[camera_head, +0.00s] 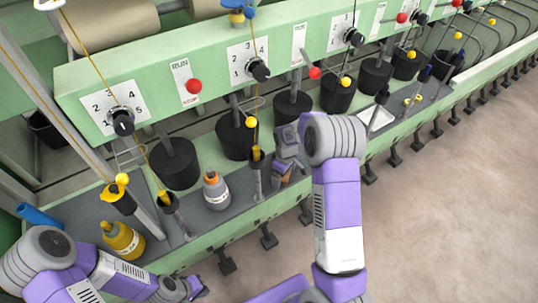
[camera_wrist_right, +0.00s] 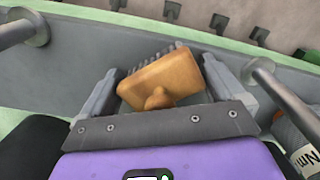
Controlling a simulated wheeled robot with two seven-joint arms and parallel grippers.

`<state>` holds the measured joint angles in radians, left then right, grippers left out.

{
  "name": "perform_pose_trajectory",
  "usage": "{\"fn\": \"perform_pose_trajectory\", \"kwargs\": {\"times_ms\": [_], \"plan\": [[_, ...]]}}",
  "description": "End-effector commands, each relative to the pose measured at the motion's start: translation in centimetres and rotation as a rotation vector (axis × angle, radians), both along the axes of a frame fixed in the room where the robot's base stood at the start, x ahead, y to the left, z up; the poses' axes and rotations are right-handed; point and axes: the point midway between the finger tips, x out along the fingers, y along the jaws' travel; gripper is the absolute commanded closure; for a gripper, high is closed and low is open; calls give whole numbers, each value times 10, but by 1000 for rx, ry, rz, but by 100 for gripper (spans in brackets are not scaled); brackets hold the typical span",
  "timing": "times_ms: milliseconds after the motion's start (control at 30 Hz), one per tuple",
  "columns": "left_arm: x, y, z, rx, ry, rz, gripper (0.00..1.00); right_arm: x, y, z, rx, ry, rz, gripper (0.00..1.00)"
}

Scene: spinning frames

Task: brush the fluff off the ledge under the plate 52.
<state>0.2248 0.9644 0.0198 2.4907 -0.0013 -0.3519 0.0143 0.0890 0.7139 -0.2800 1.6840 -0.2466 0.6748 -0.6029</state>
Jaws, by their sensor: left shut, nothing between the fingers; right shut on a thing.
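My right gripper (camera_head: 283,170) is low over the grey ledge (camera_head: 203,224) of the green machine. It is shut on a brush (camera_wrist_right: 165,80) with a tan wooden block and grey bristles. The right wrist view shows the brush tilted between the two fingers, over the grey ledge (camera_wrist_right: 75,62); whether the bristles touch it I cannot tell. My left gripper (camera_head: 190,291) is shut and empty at the bottom left, in front of the machine. White number plates and small red-knobbed plates line the green beam (camera_head: 215,78); I cannot read 52 on any. I cannot make out any fluff.
A grey bottle with an orange cap (camera_head: 216,191) stands left of the brush. A yellow bottle (camera_head: 122,241) and a blue tube (camera_head: 39,217) are further left. Metal posts rise along the ledge. A white tray (camera_head: 377,120) lies to the right. The floor in front is clear.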

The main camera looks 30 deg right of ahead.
Motion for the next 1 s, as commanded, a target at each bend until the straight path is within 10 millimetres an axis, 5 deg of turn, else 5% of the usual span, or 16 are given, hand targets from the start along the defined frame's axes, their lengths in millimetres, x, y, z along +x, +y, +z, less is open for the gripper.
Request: {"fn": "perform_pose_trajectory", "kwargs": {"times_ms": [1000], "plan": [[0, 0, 58, 0, 0, 0, 100, 0, 3, 82, 1, 0, 7, 37]]}}
